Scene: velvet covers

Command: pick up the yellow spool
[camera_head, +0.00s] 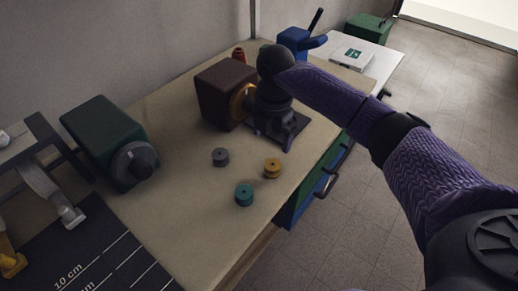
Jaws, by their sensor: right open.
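The yellow spool (272,168) stands on the beige worktop near its front edge. A teal spool (244,195) is in front of it and to the left, and a grey spool (220,157) is to its left. My right gripper (272,139) is open, with its dark fingers pointing down just behind the yellow spool in the picture. It is apart from the spool, and nothing shows between its fingers.
A brown box (222,97) with a brass-coloured round part stands beside my right gripper. A dark green machine (108,141) is at left, near a dark mat (75,247) with white markings. A blue vise-like object (293,43) is behind. Bare worktop surrounds the spools.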

